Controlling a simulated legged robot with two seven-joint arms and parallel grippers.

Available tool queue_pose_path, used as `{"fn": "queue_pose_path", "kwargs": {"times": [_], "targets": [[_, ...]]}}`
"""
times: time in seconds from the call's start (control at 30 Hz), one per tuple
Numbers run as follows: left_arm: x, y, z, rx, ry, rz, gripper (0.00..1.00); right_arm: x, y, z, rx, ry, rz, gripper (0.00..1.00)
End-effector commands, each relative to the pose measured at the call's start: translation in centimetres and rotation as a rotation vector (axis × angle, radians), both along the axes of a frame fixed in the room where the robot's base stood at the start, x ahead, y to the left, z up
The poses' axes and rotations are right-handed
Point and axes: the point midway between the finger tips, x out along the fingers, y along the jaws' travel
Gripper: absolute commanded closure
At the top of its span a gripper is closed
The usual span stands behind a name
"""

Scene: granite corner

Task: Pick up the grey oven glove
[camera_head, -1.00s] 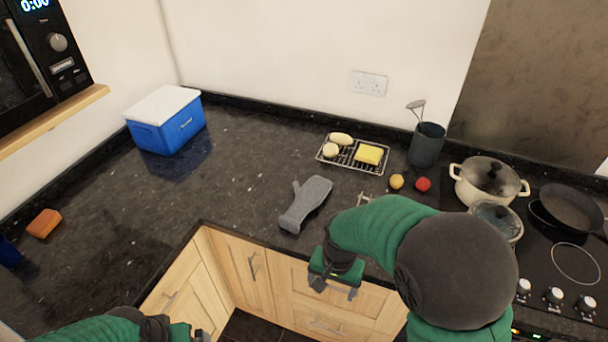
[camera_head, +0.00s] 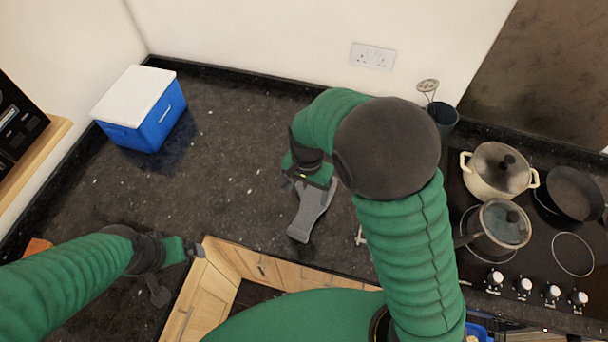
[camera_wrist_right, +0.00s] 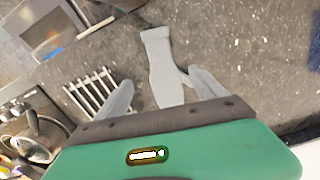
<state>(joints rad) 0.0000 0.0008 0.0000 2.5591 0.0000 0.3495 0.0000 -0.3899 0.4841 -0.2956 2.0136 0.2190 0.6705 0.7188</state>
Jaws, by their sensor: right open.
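The grey oven glove (camera_head: 312,214) lies flat on the dark granite worktop near its front edge, partly hidden by my right arm in the head view. My right gripper (camera_head: 307,183) is over the far part of the glove. In the right wrist view the glove (camera_wrist_right: 160,62) runs between the two spread fingers of my right gripper (camera_wrist_right: 160,92), which is open and empty. I cannot tell whether the fingers touch it. My left gripper (camera_head: 178,270) is apart from the glove, over the corner's left side, with its fingers spread and nothing between them.
A blue cool box (camera_head: 142,120) stands at the back left. A cream pot (camera_head: 497,170), a lidded pan (camera_head: 503,224) and a frying pan (camera_head: 573,193) are on the hob at the right. A metal rack (camera_wrist_right: 92,92) lies beside the glove. The worktop left of the glove is clear.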

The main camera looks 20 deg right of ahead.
Motion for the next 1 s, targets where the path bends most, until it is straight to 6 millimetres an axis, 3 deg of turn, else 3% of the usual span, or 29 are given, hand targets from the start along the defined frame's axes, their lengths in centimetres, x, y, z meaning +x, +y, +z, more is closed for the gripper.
{"fn": "queue_pose_path", "kwargs": {"times": [0.17,0.5,0.73,1.0], "targets": [[-0.1,0.0,0.4,0.000,0.001,0.000,0.00,-0.5,0.0,-1.8,-0.001,0.004,-0.002,0.20],[0.0,0.0,1.6,0.000,0.001,0.000,0.00,0.0,0.0,-10.4,-0.001,0.008,-0.002,0.20],[0.0,0.0,2.7,0.000,0.001,0.000,0.00,-0.1,0.4,-12.7,-0.001,0.006,0.000,0.20],[0.0,0.0,4.1,0.000,0.000,0.000,0.00,-0.2,1.1,-16.7,0.001,0.002,-0.001,0.20]]}}
